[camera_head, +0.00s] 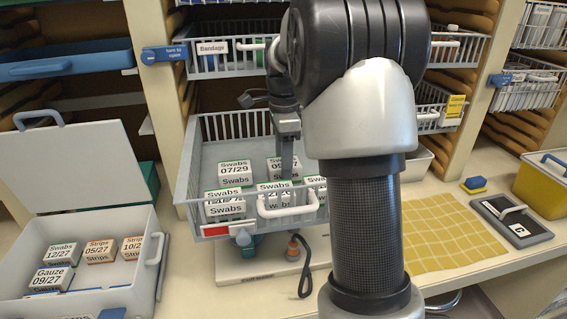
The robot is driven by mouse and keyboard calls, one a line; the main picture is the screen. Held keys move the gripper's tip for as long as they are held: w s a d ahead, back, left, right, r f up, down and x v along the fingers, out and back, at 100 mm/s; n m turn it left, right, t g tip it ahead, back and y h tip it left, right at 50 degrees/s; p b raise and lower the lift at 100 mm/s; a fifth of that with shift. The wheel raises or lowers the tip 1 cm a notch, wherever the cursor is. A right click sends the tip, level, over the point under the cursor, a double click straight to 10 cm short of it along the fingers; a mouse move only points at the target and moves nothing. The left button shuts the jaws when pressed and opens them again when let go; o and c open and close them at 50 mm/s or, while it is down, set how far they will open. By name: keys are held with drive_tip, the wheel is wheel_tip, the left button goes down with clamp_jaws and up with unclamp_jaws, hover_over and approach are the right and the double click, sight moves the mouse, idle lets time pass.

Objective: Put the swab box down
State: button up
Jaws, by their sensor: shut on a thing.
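My gripper (287,165) reaches down into the pulled-out wire drawer (193,165), with my arm in front of its right side. It is shut on a white swab box (274,170), whose date label is partly covered by a finger. I cannot tell whether this box touches the drawer floor. Left of it stands a swab box marked 07/29 (234,172). More swab boxes (225,203) stand along the drawer's front, some hidden by the front rail and my arm.
An open grey case (150,270) at lower left holds swabs, strips and gauze boxes. A Bandage drawer (212,62) is above. A yellow gridded mat (450,235), a black clipboard-like plate (512,222) and a yellow bin (542,190) are at right.

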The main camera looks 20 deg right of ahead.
drive_tip(key=shift+f, duration=0.1)
drive_tip(key=o, duration=1)
drive_tip(key=shift+o, duration=0.2)
